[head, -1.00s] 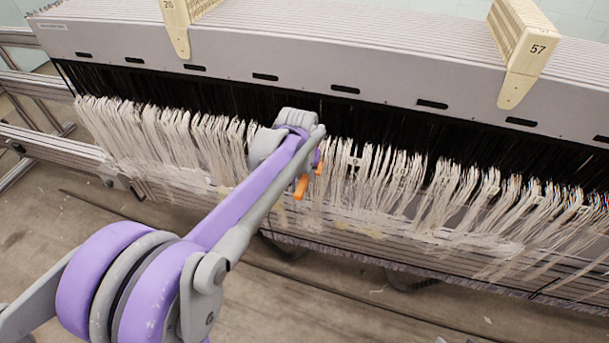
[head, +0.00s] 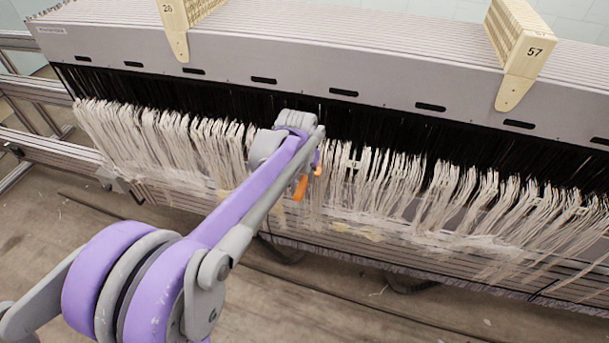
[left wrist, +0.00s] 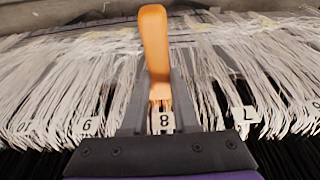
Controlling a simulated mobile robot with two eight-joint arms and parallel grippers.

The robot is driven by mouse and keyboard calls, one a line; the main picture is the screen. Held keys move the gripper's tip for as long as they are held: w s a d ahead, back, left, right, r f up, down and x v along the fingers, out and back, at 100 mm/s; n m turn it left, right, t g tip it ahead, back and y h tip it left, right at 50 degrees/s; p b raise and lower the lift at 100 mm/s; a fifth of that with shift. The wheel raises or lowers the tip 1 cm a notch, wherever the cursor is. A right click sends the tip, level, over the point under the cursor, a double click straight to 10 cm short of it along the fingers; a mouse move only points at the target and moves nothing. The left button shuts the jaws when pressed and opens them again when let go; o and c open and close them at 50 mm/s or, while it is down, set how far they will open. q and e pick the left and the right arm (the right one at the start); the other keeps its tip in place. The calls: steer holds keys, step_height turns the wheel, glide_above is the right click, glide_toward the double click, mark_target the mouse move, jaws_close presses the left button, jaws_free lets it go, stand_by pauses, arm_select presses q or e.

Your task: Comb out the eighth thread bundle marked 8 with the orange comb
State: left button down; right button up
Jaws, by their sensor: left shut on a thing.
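My left gripper (head: 311,167) is over the row of pale thread bundles, at the middle of the head view, partly hidden by my own arm. It is shut on the orange comb (left wrist: 154,45), which also shows as small orange bits in the head view (head: 301,187). In the left wrist view the comb points up and away between the two grey fingers. The tag marked 8 (left wrist: 163,121) lies between the fingers, in line with the comb. The threads of bundle 8 are largely hidden behind the comb and fingers. I cannot tell whether the comb's teeth touch them. My right gripper is not in view.
Neighbouring bundles carry tags on both sides, one like an upturned 9 (left wrist: 90,126) and one like an upturned 7 (left wrist: 249,114). The grey machine housing (head: 390,88) runs behind the threads, with cream blocks marked 28 (head: 178,30) and 57 (head: 520,65). Open floor lies in front.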

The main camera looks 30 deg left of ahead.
arm_select(q)
steer(key=shift+f+b, duration=1.15)
steer(key=shift+f, duration=0.65)
steer(key=s+b+x, duration=0.2)
steer(key=b+x, duration=0.4)
steer(key=x, duration=0.4)
steer(key=s+d+f+b+x, duration=0.1)
steer(key=s+b+x, duration=0.1)
steer(key=b+x, duration=0.5)
steer(key=x, duration=0.4)
steer(key=shift+s, duration=0.4)
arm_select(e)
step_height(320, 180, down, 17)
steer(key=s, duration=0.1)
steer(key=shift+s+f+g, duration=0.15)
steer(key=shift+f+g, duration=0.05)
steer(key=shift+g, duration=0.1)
arm_select(q)
steer(key=shift+d+f, duration=0.1)
steer(key=shift+f, duration=0.05)
